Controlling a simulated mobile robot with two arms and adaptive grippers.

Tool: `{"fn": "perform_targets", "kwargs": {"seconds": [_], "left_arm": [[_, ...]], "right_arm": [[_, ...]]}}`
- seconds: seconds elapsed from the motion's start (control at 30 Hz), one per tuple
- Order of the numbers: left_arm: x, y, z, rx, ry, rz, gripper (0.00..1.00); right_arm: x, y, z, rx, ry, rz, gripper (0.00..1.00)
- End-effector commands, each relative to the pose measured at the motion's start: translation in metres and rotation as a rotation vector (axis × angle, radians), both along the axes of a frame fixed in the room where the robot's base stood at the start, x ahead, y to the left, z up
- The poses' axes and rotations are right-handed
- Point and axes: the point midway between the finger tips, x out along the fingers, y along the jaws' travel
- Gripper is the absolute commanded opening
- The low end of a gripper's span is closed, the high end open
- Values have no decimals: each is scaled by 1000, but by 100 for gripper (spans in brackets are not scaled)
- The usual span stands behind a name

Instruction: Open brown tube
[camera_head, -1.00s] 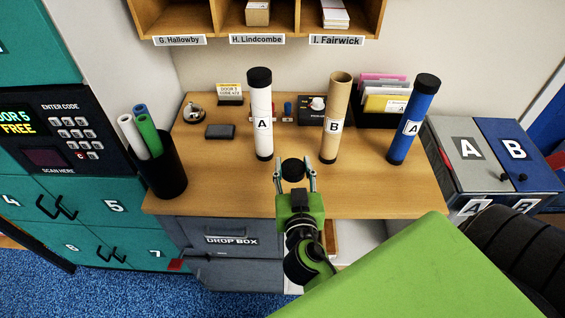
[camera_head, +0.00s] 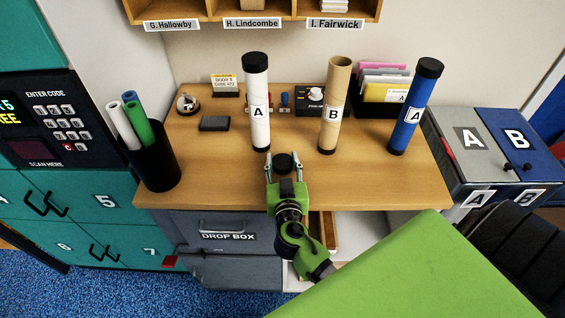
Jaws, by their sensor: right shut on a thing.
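The brown tube (camera_head: 334,92) stands upright on the desk with a label B. Its top is open and has no cap on it. My right gripper (camera_head: 284,164) is shut on a black cap (camera_head: 284,160), near the desk's front edge, in front of and to the left of the brown tube. The gripper is apart from the tube. The lower end of the cap is hidden by the gripper. My left gripper is not in view.
A white tube (camera_head: 258,95) with a black cap stands left of the brown tube, a blue tube (camera_head: 415,105) with one right of it. A black holder (camera_head: 160,160) with rolls stands at the desk's (camera_head: 220,185) left. The front middle of the desk is mostly clear.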

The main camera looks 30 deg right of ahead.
Motion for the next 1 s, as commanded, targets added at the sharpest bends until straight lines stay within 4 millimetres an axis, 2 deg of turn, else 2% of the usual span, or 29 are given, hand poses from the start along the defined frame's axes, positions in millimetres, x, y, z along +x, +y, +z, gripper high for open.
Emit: {"fn": "perform_targets", "kwargs": {"seconds": [0.23, 0.27, 0.3, 0.63, 0.77, 0.83, 1.0], "left_arm": [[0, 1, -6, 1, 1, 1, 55], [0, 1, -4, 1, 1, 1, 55], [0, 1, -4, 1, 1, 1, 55], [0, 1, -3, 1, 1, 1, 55], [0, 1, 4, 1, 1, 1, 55], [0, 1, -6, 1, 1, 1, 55], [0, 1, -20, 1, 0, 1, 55]], "right_arm": [[0, 0, -4, 2, -1, 0, 14], [0, 0, -2, 1, 0, 0, 47], [0, 0, -2, 1, 0, 0, 56], [0, 0, -2, 0, 0, 0, 56], [0, 0, 3, 0, 1, 1, 56], [-11, 6, -2, 3, 2, 2, 56], [-42, 22, 1, 5, 1, 1, 56]]}}
